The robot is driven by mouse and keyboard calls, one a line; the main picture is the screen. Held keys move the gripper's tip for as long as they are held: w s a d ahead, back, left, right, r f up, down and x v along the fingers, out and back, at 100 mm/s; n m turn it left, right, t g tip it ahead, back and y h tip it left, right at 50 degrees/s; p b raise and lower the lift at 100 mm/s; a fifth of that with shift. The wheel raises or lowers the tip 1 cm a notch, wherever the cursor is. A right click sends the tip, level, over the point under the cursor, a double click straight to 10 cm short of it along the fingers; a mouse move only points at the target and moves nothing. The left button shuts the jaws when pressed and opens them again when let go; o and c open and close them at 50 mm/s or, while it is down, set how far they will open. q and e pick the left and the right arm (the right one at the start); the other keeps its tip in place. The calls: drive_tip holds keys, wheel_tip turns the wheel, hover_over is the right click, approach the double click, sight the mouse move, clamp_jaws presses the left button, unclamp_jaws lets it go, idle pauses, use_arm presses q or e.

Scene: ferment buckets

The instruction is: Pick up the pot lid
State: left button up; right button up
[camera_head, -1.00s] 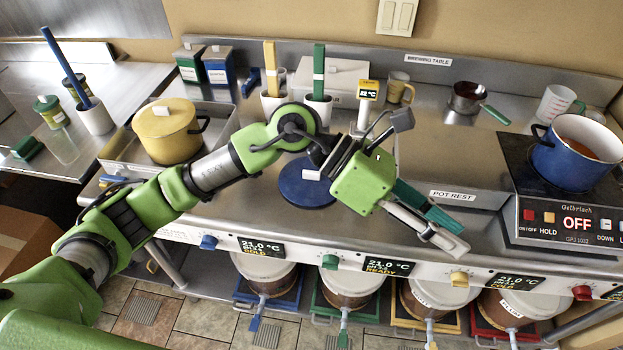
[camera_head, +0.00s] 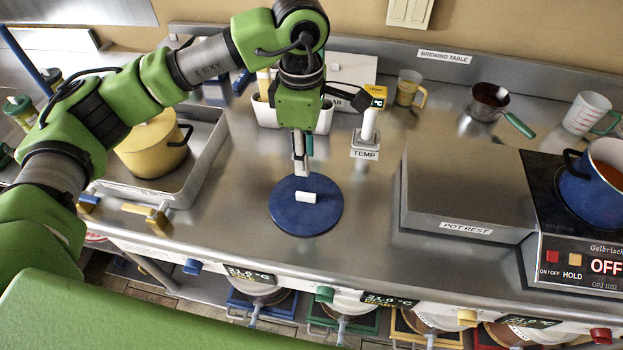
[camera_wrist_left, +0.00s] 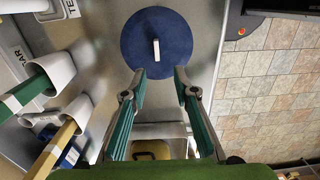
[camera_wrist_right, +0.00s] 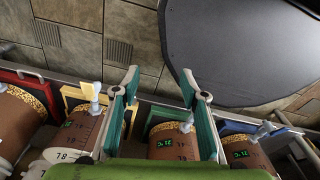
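The pot lid (camera_head: 290,218) is a flat blue disc with a white bar handle (camera_head: 308,197) on top. It lies on the steel brewing table, and it also shows in the left wrist view (camera_wrist_left: 178,62). My left gripper (camera_head: 302,165) points down just behind the handle, above the lid's far edge in the head view. In the left wrist view its two fingers (camera_wrist_left: 159,80) stand wide apart, with the handle beyond the tips and nothing between them. My right gripper (camera_wrist_right: 160,82) is open and empty, and shows only in its own wrist view, facing buckets and floor.
A yellow pot (camera_head: 150,150) sits in a steel tray on the left. The raised pot rest (camera_head: 465,185) and a blue pot (camera_head: 595,190) on a hotplate stand to the right. White holders, a TEMP stand (camera_head: 366,140) and a measuring cup (camera_head: 408,90) are behind. Bare table surrounds the lid.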

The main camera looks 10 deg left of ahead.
use_arm(q)
drive_tip(key=p, duration=0.3)
hover_over(306, 194)
drive_tip(key=f, duration=0.7)
drive_tip(key=shift+s+a+f, duration=0.1)
drive_tip(key=shift+s+f, duration=0.1)
drive_tip(key=shift+s, duration=0.15)
drive_tip(key=shift+w+f, duration=0.15)
drive_tip(key=shift+f, duration=0.15)
drive_tip(key=shift+f+p, duration=0.45)
drive_tip(key=shift+f, duration=0.1)
wheel_tip(306, 194, down, 4)
drive_tip(key=shift+w+r+p, duration=0.1)
drive_tip(key=shift+r+p, duration=0.15)
drive_tip(key=shift+p, duration=0.55)
drive_tip(key=shift+f, duration=0.25)
drive_tip(key=shift+w+f, duration=0.1)
clamp_jaws()
use_arm(e)
drive_tip(key=r, duration=0.2)
drive_tip(key=s+r, duration=0.1)
drive_tip(key=r, duration=0.2)
drive_tip(key=shift+d+r, duration=0.15)
drive_tip(key=shift+r, duration=0.05)
